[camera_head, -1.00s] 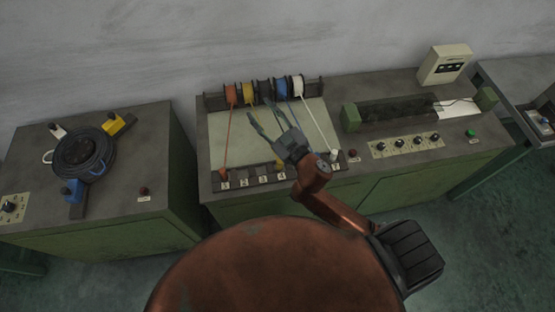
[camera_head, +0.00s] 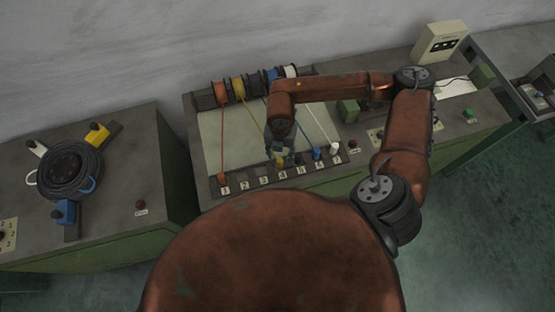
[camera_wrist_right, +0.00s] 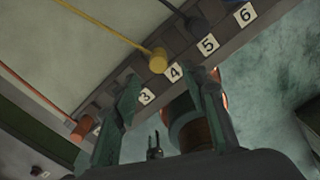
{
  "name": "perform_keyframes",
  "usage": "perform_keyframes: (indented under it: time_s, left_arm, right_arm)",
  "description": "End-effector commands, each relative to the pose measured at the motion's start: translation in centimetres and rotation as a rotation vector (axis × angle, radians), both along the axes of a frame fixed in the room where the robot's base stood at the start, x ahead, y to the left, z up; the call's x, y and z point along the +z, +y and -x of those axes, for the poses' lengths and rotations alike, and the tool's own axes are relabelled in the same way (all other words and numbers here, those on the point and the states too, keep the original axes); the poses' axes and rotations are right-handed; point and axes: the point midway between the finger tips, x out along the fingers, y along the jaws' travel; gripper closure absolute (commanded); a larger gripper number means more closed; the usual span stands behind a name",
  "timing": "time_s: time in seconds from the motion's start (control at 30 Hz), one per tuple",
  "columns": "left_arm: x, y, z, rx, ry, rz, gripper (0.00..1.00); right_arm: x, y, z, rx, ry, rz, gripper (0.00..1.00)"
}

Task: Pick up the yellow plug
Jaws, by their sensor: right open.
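The yellow plug (camera_head: 280,161) sits on the end of a yellow cord at the front strip of the middle machine, by the label 4. In the right wrist view the yellow plug (camera_wrist_right: 158,61) shows clearly, just beyond the fingertips and between their lines. My right gripper (camera_head: 284,150) points down over the strip, and its fingers partly hide the plug in the head view. In the right wrist view the right gripper (camera_wrist_right: 165,85) is open, with nothing between its fingers. My left gripper is not in view.
An orange plug (camera_head: 222,177), a blue plug (camera_head: 317,154) and a white plug (camera_head: 335,147) stand along the same numbered strip. Coloured spools (camera_head: 238,88) line the back. A separate machine with a black cable coil (camera_head: 70,170) stands to the left.

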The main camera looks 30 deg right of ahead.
Motion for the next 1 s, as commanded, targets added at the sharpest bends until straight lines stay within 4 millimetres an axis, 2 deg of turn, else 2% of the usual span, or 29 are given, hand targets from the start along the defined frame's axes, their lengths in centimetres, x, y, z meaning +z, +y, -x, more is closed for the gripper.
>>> perform_keyframes:
  time_s: [0.6, 0.87, 1.0]
  left_arm:
    - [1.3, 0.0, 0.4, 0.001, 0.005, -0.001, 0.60]
    - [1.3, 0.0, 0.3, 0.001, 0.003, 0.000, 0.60]
    - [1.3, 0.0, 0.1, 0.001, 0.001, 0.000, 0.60]
  right_arm:
    - [-7.2, -0.1, -0.5, 0.000, 0.002, 0.002, 0.60]
    - [-7.5, -0.1, -0.5, 0.000, 0.001, 0.002, 0.60]
    - [-7.5, -0.1, -0.5, 0.000, 0.001, 0.002, 0.69]
